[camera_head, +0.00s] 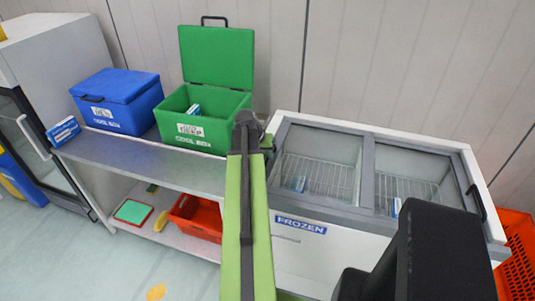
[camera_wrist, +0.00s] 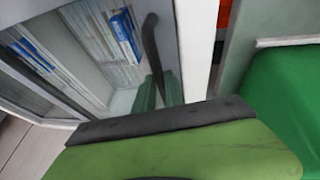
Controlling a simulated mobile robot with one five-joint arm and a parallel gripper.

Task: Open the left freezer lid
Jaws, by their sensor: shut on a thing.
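The chest freezer (camera_head: 345,130) has a white rim and two grey-framed glass lids. The left freezer lid (camera_head: 318,146) lies flat over its half, and a wire basket shows through it. Its dark handle (camera_wrist: 152,45) stands at the lid's edge in the wrist view. My gripper (camera_wrist: 160,92) is shut on this handle, with its green fingers on either side. In the head view my gripper (camera_head: 266,143) is at the freezer's left end, mostly hidden behind my arm. The right freezer lid (camera_head: 415,165) also lies flat, with a black handle (camera_head: 477,203) on its right.
A metal counter (camera_head: 150,153) left of the freezer carries an open green cool box (camera_head: 205,135) and a closed blue one (camera_head: 118,98). A red bin (camera_head: 195,215) is on the lower shelf. An orange crate (camera_head: 515,245) stands right of the freezer. A wall is close behind.

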